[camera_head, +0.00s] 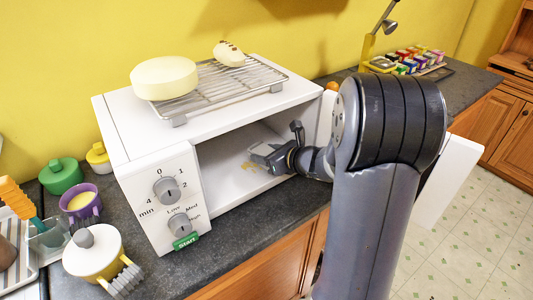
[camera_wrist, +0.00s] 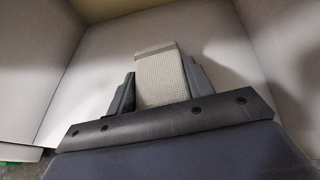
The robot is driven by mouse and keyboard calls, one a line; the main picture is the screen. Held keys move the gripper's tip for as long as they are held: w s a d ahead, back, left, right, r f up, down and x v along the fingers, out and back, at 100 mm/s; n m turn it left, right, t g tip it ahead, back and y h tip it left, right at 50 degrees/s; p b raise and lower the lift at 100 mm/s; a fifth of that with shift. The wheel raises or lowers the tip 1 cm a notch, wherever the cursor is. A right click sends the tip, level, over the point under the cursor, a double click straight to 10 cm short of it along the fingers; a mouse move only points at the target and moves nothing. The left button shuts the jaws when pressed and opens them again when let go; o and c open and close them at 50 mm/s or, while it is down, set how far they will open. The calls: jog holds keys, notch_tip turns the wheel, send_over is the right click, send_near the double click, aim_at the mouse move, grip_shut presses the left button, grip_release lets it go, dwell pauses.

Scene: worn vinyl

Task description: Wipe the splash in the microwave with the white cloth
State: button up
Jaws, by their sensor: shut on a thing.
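The white microwave (camera_head: 129,159) stands on the dark counter with its door (camera_head: 448,180) swung open to the right. My gripper (camera_head: 262,153) is inside the cavity, above its floor. A yellowish splash (camera_head: 250,166) shows on the cavity floor, just beside and below the gripper tips. In the wrist view my gripper (camera_wrist: 160,88) is shut on the white cloth (camera_wrist: 160,75), which looks woven and pale and sticks out past the fingertips. The splash does not show in the wrist view. I cannot tell whether the cloth touches the floor.
A wire rack (camera_head: 215,87) with a pale round cheese-like block (camera_head: 164,77) lies on the microwave's top. A green pot (camera_head: 62,175), a purple cup (camera_head: 81,203) and a yellow-white pot (camera_head: 94,253) stand at the left. The cavity walls are close around my gripper.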

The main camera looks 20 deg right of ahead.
aim_at(252, 170)
jog(key=shift+f, duration=0.2)
jog(key=shift+s+a+b, duration=0.2)
jog(key=shift+a+b, duration=0.25)
jog(key=shift+a, duration=0.15)
jog(key=shift+s+a+b, duration=0.3)
jog(key=shift+a+b, duration=0.05)
jog(key=shift+a, duration=0.55)
jog(key=shift+s+a+b, duration=0.3)
jog(key=shift+a+b, duration=0.05)
jog(key=shift+a, duration=0.55)
jog(key=shift+s+a+b, duration=0.25)
jog(key=shift+a+b, duration=0.15)
jog(key=shift+a, duration=0.45)
jog(key=shift+s+a+b, duration=0.3)
jog(key=shift+a+b, duration=0.05)
jog(key=shift+a, duration=0.45)
jog(key=shift+s+a+b, duration=0.25)
jog(key=shift+a+b, duration=0.15)
jog(key=shift+a, duration=0.45)
jog(key=shift+w+d+p, duration=0.2)
jog(key=shift+w+d, duration=0.05)
jog(key=shift+d, duration=0.6)
jog(key=shift+w+d+p, duration=0.25)
jog(key=shift+w+d, duration=0.05)
jog(key=shift+d, duration=0.5)
jog(key=shift+w+d+p, duration=0.2)
jog(key=shift+w+d, duration=0.05)
jog(key=shift+d, duration=0.6)
